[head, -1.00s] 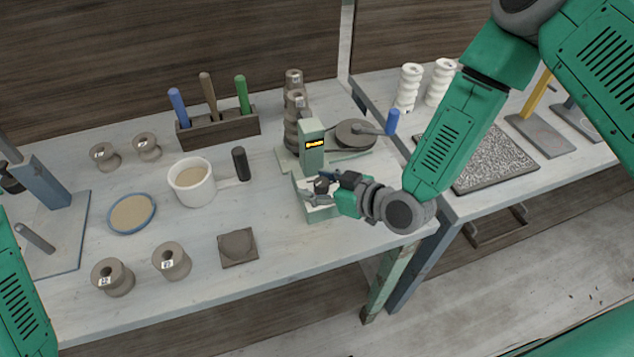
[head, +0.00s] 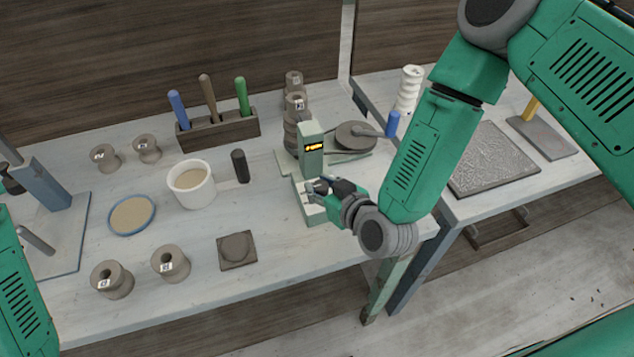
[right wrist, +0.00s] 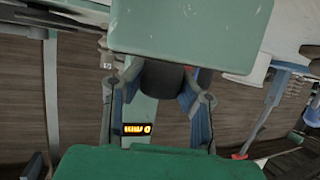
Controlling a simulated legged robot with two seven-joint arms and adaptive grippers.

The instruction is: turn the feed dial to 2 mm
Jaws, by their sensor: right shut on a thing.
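The feed machine is a pale green box on the table with an upright post (head: 312,160) and a small lit orange display (head: 313,147). The display also shows in the right wrist view (right wrist: 136,129), where I cannot read it surely. My right gripper (head: 318,188) is at the front of the machine, below the display. In the right wrist view its two fingers close around a dark round dial (right wrist: 163,78). The dial's marks are hidden, so its setting cannot be read.
A belt wheel (head: 356,136) and stacked clay spools (head: 296,105) stand behind the machine. A tool rack (head: 218,128) stands at the back.

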